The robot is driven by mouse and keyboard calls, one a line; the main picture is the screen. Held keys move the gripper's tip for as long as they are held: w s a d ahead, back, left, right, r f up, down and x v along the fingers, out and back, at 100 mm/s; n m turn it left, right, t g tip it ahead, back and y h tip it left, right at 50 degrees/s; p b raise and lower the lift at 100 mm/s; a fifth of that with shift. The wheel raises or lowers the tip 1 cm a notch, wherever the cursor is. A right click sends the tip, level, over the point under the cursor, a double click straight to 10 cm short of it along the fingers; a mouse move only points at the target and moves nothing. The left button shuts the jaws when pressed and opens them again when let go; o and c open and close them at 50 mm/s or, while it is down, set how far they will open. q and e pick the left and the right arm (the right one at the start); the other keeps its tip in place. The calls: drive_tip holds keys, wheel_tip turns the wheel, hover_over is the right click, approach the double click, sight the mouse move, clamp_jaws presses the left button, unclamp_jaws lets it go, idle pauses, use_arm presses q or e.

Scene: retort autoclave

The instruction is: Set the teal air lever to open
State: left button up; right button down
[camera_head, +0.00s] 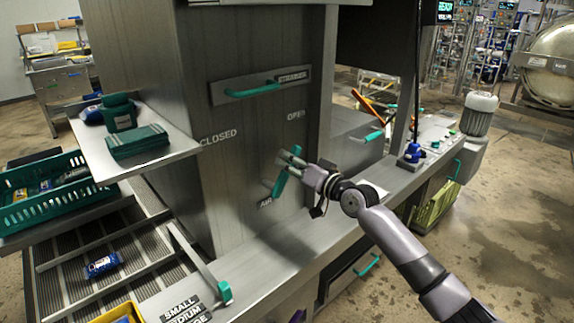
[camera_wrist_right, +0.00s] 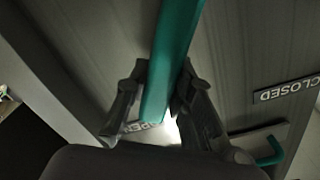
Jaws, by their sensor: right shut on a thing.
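The teal air lever (camera_head: 280,184) stands out from the grey cabinet front above the AIR label (camera_head: 265,204). It leans up and to the right, toward the OPEN label (camera_head: 296,115) and away from the CLOSED label (camera_head: 218,136). My right gripper (camera_head: 291,159) is shut on its upper part, which the fingers partly hide. In the right wrist view the lever (camera_wrist_right: 176,45) runs between the two fingers of the gripper (camera_wrist_right: 163,72). The OPEN label is partly hidden there; CLOSED (camera_wrist_right: 290,90) shows upside down. My left gripper is not in view.
A shelf with teal packs (camera_head: 137,143) and a teal crate (camera_head: 40,197) stand at left. A steel counter (camera_head: 235,262) runs below, with a blue knob (camera_head: 413,152) at right.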

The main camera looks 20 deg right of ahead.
drive_tip(key=shift+d+f, duration=0.1)
drive_tip(key=shift+f, duration=0.05)
idle(0.4)
drive_tip(key=c, duration=1.4)
unclamp_jaws()
drive_tip(key=shift+o, duration=0.2)
drive_tip(key=v, duration=1.2)
